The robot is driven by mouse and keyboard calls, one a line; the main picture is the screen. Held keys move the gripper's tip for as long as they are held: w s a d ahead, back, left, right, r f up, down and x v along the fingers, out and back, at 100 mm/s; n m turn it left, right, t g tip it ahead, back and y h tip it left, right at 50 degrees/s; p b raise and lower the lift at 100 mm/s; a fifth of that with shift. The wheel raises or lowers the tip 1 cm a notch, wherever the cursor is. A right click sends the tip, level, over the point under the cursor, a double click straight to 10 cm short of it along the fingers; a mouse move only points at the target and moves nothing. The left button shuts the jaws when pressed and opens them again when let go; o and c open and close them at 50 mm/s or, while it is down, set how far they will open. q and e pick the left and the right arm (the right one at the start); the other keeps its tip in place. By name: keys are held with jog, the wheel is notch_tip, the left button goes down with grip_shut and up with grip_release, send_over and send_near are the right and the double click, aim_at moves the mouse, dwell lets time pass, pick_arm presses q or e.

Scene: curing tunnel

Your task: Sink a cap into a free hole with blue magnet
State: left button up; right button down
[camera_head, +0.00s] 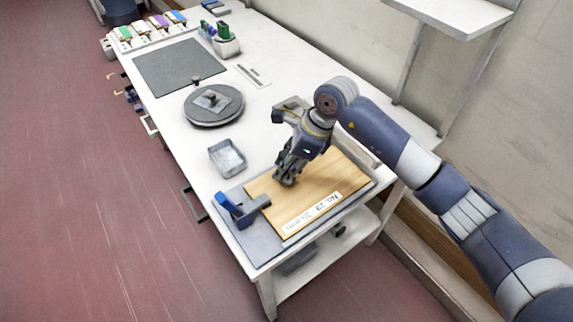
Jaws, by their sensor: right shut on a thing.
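My right gripper (285,179) points down over a light wooden board (324,184) near its left part. Its fingers are shut on a small dark thing at the board's surface, mostly hidden by the fingers; I cannot tell if it is a cap. The board lies on a grey mat (262,240) and has a white label reading roughly "No. 29". A blue block with a grey arm (232,207) stands at the board's left edge; I cannot tell if it is a magnet. No holes can be made out in the board. My left gripper is not in view.
A small metal tray (227,158) stands left of the board. A round dark turntable (213,105), a dark flat pad (181,67) and a grey holder with green-topped items (226,44) stand further back. A wall and shelf (455,15) bound the right side.

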jog(key=shift+f+b, duration=0.1)
jog(key=shift+b, duration=0.2)
dwell(0.7)
jog(key=shift+s+d, duration=0.1)
jog(key=shift+s, duration=0.1)
dwell(0.5)
jog(key=shift+r+p, duration=1.5)
jog(key=shift+r, duration=2.05)
